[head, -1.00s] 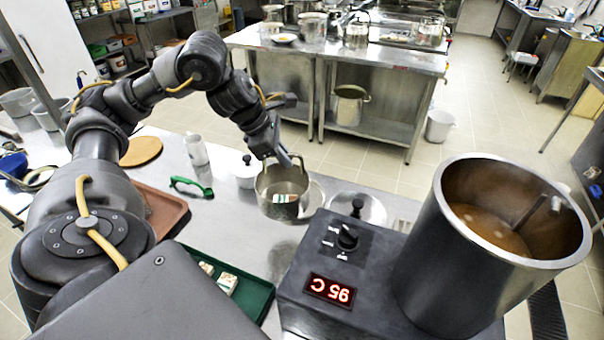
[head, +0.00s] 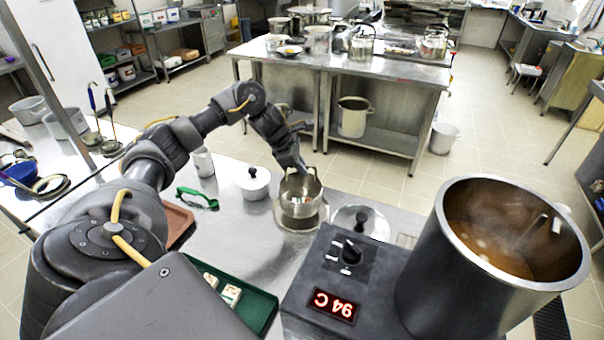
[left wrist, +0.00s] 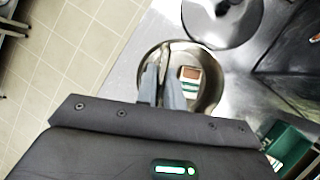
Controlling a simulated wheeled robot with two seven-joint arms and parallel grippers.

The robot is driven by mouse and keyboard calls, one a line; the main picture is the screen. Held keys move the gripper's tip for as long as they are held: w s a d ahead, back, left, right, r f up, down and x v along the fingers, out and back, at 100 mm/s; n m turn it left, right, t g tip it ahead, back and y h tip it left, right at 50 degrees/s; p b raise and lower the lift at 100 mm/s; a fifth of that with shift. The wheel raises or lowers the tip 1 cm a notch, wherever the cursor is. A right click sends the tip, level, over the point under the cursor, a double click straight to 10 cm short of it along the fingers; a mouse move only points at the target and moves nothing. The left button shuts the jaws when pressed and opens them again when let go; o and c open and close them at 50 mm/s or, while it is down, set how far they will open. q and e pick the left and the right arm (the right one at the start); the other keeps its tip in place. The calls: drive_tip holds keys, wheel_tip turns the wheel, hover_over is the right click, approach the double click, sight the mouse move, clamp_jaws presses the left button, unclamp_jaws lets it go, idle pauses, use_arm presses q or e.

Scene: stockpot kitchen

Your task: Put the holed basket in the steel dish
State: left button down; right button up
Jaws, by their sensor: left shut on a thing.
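The holed basket (head: 299,188) is a small metal pot-like basket with raised handles. A small block with white, green and brown parts lies inside it. My left gripper (head: 297,170) is shut on the basket's far rim or handle. In the left wrist view my left fingers (left wrist: 163,88) grip the edge of the basket (left wrist: 211,88). The steel dish (head: 300,226) is a shallow round dish on the steel counter. The basket overlaps it from above, and I cannot tell whether it touches the dish's bottom. My right gripper is not in view.
A black-knobbed lid (head: 373,226) lies right of the dish, and a white lidded pot (head: 252,184) stands left. A dark heater unit (head: 345,275) with a large pot (head: 470,270) is in front. A green tray (head: 258,308) and green-handled tool (head: 198,198) are nearby.

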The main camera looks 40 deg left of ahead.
use_arm(q)
drive_tip(key=shift+w+a+f, duration=0.1)
drive_tip(key=shift+w+f, duration=0.1)
drive_tip(key=shift+f, duration=0.1)
wheel_tip(320, 180, down, 2)
drive_tip(key=shift+f+p, duration=0.1)
drive_tip(key=shift+p, duration=0.95)
drive_tip(key=shift+f, duration=0.4)
drive_tip(key=c, duration=1.5)
unclamp_jaws()
drive_tip(key=b+v, duration=0.2)
drive_tip(key=v, duration=1)
drive_tip(key=shift+s, duration=0.1)
